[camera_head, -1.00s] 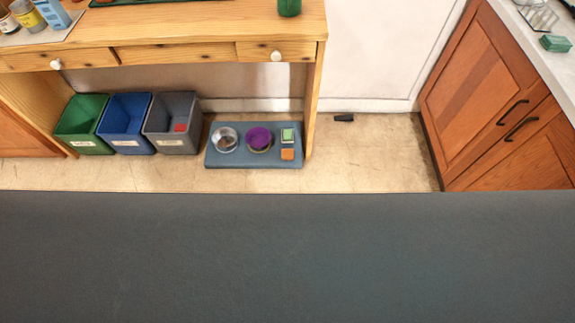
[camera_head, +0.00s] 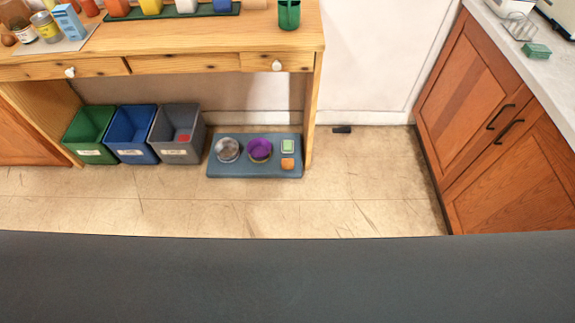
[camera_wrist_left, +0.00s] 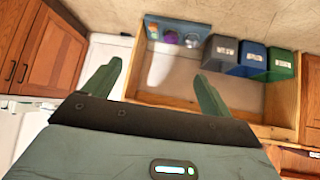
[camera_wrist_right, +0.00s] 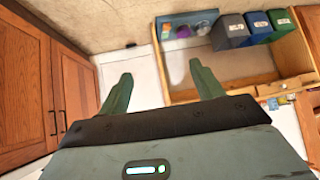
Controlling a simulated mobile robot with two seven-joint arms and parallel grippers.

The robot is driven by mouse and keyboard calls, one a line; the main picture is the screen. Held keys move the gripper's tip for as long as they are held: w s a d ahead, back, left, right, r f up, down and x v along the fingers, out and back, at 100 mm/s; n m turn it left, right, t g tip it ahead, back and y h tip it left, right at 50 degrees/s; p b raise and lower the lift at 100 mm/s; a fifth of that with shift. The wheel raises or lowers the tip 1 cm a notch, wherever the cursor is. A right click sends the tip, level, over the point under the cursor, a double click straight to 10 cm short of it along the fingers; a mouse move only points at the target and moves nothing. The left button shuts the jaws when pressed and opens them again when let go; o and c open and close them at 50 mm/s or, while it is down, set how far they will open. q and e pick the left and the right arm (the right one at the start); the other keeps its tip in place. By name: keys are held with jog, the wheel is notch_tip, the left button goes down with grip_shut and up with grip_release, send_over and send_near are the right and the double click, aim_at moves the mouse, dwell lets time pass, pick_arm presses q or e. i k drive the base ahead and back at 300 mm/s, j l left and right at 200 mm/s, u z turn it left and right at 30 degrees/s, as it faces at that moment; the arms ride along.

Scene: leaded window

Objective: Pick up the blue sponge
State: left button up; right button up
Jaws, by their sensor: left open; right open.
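A small blue block (camera_head: 222,5) stands at the right of a row on a dark green tray (camera_head: 178,13) on the wooden desk. It is cut by the top edge of the head view, and I cannot tell for sure that it is the blue sponge. My left gripper (camera_wrist_left: 158,71) is open and empty in the left wrist view. My right gripper (camera_wrist_right: 160,70) is open and empty in the right wrist view. Neither gripper shows in the head view, and both are apart from the block.
The wooden desk (camera_head: 200,42) also holds a green cup (camera_head: 289,14) and a blue carton (camera_head: 68,21). Below are green (camera_head: 88,135), blue (camera_head: 130,135) and grey (camera_head: 177,135) bins and a blue-grey mat (camera_head: 255,171). Wooden cabinets (camera_head: 515,140) stand at right. Floor before the desk is clear.

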aim_at(288, 164)
jog(key=i+z, duration=0.15)
jog(key=z, duration=0.7)
jog(key=i+j+z, duration=0.4)
jog(key=j, duration=0.15)
jog(key=j+z, duration=0.25)
jog(key=i+j, duration=0.15)
jog(key=j, duration=0.2)
jog(key=i+j+z, duration=0.1)
jog(key=j, duration=0.3)
jog(key=i+j, duration=0.2)
jog(key=j, duration=0.15)
jog(key=i+j, duration=0.15)
jog(key=j, duration=0.25)
jog(key=z, duration=0.05)
